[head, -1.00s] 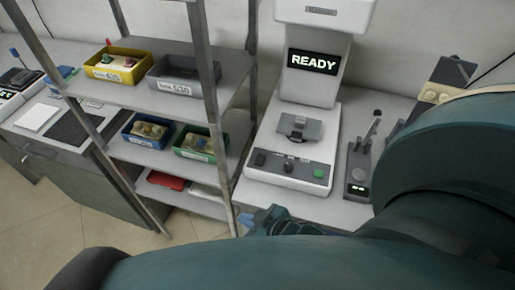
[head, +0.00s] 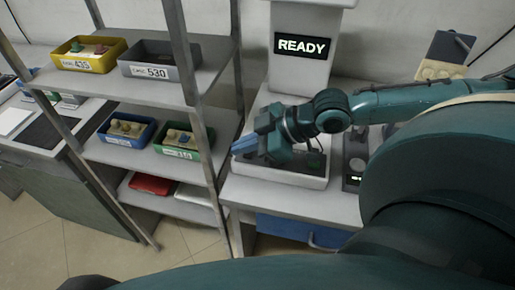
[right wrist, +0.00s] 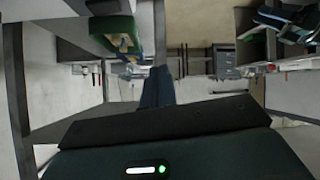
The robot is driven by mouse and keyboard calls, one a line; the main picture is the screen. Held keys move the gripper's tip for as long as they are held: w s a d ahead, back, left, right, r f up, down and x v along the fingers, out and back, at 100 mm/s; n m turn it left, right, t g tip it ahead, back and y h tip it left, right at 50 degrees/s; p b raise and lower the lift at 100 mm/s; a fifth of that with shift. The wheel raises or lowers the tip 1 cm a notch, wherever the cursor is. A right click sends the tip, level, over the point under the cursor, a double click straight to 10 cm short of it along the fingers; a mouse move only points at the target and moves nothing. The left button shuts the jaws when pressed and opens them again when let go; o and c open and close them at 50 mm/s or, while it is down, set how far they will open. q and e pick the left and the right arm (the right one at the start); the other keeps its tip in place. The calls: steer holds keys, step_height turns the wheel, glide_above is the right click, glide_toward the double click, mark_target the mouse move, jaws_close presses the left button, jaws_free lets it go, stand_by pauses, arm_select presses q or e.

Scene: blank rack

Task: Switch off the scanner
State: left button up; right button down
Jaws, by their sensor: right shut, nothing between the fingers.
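The scanner (head: 285,176) is a white machine on the bench, with a column and a screen (head: 302,46) that reads READY. My right gripper (head: 240,147) is in front of and above the scanner's lower front, its fingers pointing left toward the shelf rack. It is shut with nothing between its fingers. In the right wrist view the blue fingers (right wrist: 157,88) show together, and no scanner is seen. My left gripper is not in view.
A grey shelf rack (head: 213,78) stands just left of the scanner, close to my right fingertips. It holds a yellow bin (head: 88,54), a grey bin (head: 158,60), a blue bin (head: 127,130) and a green bin (head: 184,142). A small device (head: 354,157) stands right of the scanner.

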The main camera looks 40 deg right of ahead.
arm_select(q)
steer(key=b, duration=0.1)
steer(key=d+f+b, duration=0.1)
steer(key=b, duration=0.1)
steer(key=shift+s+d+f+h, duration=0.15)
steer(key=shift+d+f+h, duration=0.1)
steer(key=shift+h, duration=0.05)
arm_select(e)
steer(key=s+d+r+m+h, duration=0.2)
steer(key=d+r, duration=0.3)
steer(key=d, duration=0.3)
steer(key=shift+s+d+r+h, duration=0.25)
steer(key=shift+s+d+h, duration=0.15)
steer(key=shift+s+h, duration=0.3)
arm_select(q)
steer(key=shift+b, duration=0.3)
